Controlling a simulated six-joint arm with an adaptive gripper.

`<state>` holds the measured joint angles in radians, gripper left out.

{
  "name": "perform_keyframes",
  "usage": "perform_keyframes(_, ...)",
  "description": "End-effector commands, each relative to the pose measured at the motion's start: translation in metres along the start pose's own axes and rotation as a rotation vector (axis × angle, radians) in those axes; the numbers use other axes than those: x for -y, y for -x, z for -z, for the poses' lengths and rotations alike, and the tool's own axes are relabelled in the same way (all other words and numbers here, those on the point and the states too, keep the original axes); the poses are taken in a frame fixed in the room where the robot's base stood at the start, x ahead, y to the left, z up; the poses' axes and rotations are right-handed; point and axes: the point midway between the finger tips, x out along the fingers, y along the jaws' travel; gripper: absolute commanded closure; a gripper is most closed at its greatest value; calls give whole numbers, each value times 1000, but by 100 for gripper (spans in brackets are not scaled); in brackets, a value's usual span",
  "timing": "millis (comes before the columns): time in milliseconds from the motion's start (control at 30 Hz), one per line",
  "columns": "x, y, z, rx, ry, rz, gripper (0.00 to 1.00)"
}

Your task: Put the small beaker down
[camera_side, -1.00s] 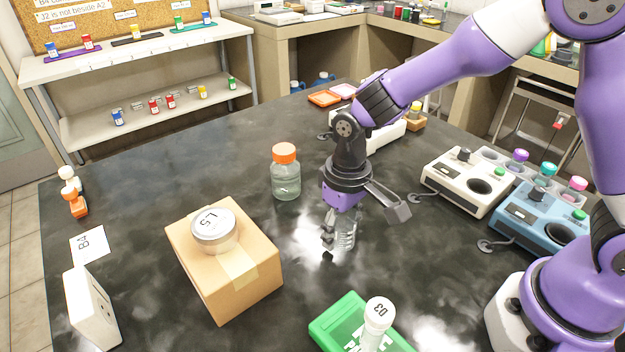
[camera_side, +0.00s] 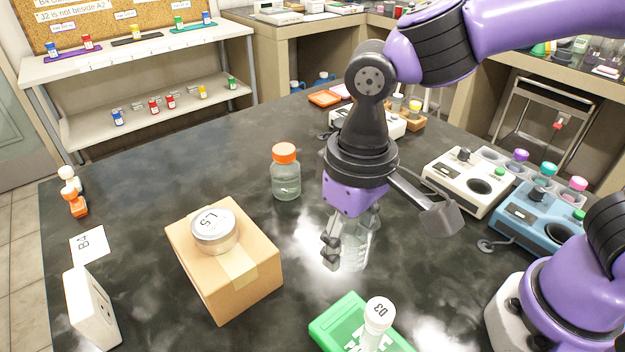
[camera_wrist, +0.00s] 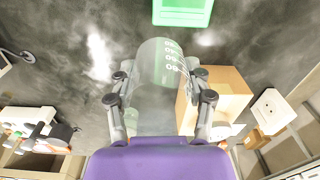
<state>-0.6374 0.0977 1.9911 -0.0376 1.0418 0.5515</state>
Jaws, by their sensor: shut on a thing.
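The small beaker (camera_side: 355,250) is clear glass. In the wrist view the beaker (camera_wrist: 158,65) shows white graduation marks and sits between my two fingers. My gripper (camera_side: 347,240) is shut on it, pointing down over the middle of the black bench. The fingers of my gripper (camera_wrist: 158,105) lie on either side of the glass. The beaker looks low over the bench top, but I cannot tell whether its base touches. The fingers hide part of its side.
A cardboard box (camera_side: 250,270) with a round tin (camera_side: 214,232) stands to the left. An orange-capped bottle (camera_side: 286,178) stands behind left. White (camera_side: 450,180) and blue (camera_side: 535,225) instruments stand to the right. Bare bench surrounds the beaker.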

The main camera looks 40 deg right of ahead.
Motion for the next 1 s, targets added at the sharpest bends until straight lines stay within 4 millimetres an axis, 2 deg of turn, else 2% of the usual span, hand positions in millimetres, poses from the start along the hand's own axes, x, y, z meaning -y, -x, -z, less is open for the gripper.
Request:
perform_keyframes(133,-4,7,10,-3,-116,-1,81)
perform_keyframes(267,-32,10,42,-5,-381,-6,81)
perform_keyframes(367,-69,13,73,-10,-667,-9,81)
perform_keyframes(400,-88,14,85,-10,-790,-11,81)
perform_keyframes(467,-117,14,100,-12,-978,-13,81)
perform_keyframes(500,-138,15,108,-14,-1103,-13,81)
perform_keyframes(600,-190,16,122,-18,-1398,-15,81)
perform_keyframes(700,-234,16,127,-20,-1639,-16,81)
perform_keyframes(800,-266,15,126,-21,-1808,-17,81)
perform_keyframes(1000,-299,11,123,-23,-1952,-17,81)
